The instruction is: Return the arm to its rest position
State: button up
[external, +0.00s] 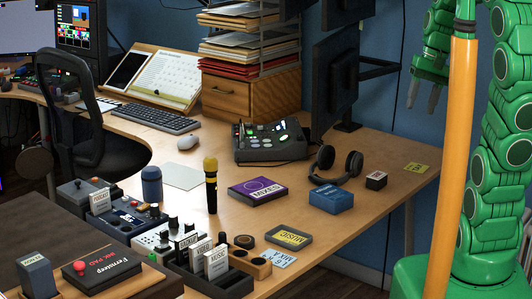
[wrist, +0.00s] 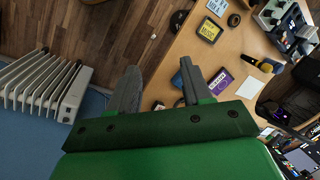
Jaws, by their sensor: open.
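My green arm stands at the right of the external view, beside the desk's right end. My gripper (external: 422,97) hangs from it with its grey fingers pointing down, beyond the right end of the desk. In the wrist view my gripper (wrist: 158,68) shows two grey fingers spread apart with nothing between them. The floor and the desk edge show beyond the fingers. An orange post partly covers the arm in the external view.
The wooden desk (external: 335,205) holds headphones (external: 337,163), a blue box (external: 331,198), a purple box (external: 258,189) and a yellow-and-black microphone (external: 210,184). A monitor (external: 334,80) stands at its back. A white radiator (wrist: 48,83) is left in the wrist view.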

jog(key=s+d+f+h, duration=0.1)
jog(key=s+d+f, duration=0.1)
jog(key=s, duration=0.3)
jog(key=s+d+f+g+h, duration=0.1)
jog(key=s+d+f, duration=0.1)
jog(key=s, duration=0.3)
jog(key=s+d+f+h, duration=0.1)
jog(key=s+d+f, duration=0.1)
jog(key=s+d, duration=0.2)
jog(key=shift+s+f, duration=0.4)
jog(key=shift+s, duration=0.2)
dwell(0.7)
